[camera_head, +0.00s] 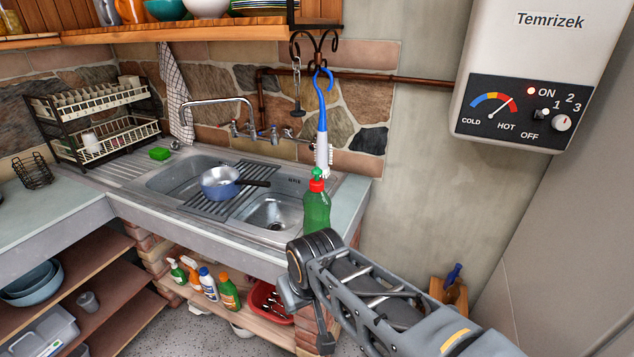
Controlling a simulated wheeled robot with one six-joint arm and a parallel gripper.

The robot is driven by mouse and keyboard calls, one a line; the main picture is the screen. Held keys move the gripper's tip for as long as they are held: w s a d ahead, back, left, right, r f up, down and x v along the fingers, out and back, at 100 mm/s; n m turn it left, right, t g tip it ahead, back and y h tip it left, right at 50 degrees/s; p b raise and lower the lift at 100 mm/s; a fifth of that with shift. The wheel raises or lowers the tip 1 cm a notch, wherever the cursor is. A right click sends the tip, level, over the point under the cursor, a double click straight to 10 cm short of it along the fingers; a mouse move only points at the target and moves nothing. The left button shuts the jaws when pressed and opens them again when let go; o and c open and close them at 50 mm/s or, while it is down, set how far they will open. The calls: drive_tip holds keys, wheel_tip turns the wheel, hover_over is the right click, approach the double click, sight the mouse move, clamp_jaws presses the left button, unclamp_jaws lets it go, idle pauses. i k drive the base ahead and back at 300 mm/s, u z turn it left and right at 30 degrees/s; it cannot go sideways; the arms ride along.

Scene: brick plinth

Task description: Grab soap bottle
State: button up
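A green bottle (317,208) with a red and green top stands upright at the right front corner of the sink counter, and my arm hides its lower part. It looks like the soap bottle, though several cleaning bottles (208,283) also stand on the low shelf under the sink. My gripper (323,338) seems to be the dark end hanging below the bent arm joint, in front of the counter and below the green bottle. It appears apart from the bottle. Its fingers are too unclear to tell open from shut.
The metal sink (268,211) holds a drying rack with a blue pan (220,183). A blue-handled brush (322,130) hangs just above the green bottle. A red basin (270,300) sits on the low shelf. A water heater (545,75) hangs at upper right.

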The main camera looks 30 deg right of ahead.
sight(317, 204)
drive_tip(key=u, duration=1.85)
drive_tip(key=i, duration=1.75)
drive_tip(key=z, duration=3.3)
